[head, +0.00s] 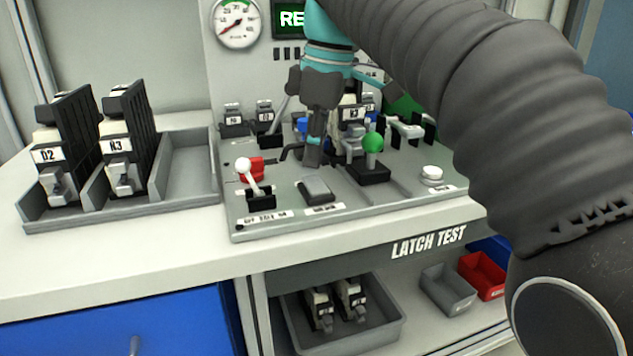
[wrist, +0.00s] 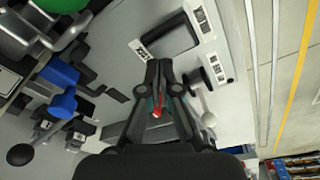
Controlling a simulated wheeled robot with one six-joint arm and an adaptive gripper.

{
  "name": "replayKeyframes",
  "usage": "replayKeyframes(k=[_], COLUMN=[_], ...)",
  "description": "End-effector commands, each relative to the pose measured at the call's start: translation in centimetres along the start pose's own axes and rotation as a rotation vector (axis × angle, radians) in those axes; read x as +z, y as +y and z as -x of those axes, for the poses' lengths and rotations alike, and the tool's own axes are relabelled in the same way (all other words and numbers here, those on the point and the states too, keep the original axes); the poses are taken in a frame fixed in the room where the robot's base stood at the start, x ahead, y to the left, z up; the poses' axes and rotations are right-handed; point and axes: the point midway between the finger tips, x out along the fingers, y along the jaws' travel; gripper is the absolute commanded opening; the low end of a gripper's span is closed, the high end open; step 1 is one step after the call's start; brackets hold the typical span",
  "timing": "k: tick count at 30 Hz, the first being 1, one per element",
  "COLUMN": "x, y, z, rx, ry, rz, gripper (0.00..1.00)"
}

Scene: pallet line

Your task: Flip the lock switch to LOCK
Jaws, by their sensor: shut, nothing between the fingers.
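A toggle lever with a white ball end (head: 244,164) stands at the front left of the grey test panel (head: 300,200). It leans up and left over a black base, and it also shows in the wrist view (wrist: 208,118). Its label is too blurred to read, so I cannot tell surely that it is the lock switch. My gripper (head: 312,160) is shut and empty, pointing down above the panel, right of and behind the lever. In the wrist view my gripper (wrist: 160,70) lies left of the lever, apart from it. A red piece behind the fingers is partly hidden.
A white round button (head: 431,173) is at the panel's right. Left is a grey tray (head: 190,175) with modules D2 and N3. My arm covers the upper right.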

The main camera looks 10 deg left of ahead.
Motion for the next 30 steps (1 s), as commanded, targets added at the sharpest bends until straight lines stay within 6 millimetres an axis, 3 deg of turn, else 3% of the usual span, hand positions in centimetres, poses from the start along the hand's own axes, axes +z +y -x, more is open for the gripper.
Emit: replayKeyframes(k=[30], x=[0.2], y=[0.0], z=[-1.3], rx=[0.000], ry=[0.000], rz=[0.000], gripper=[0.00])
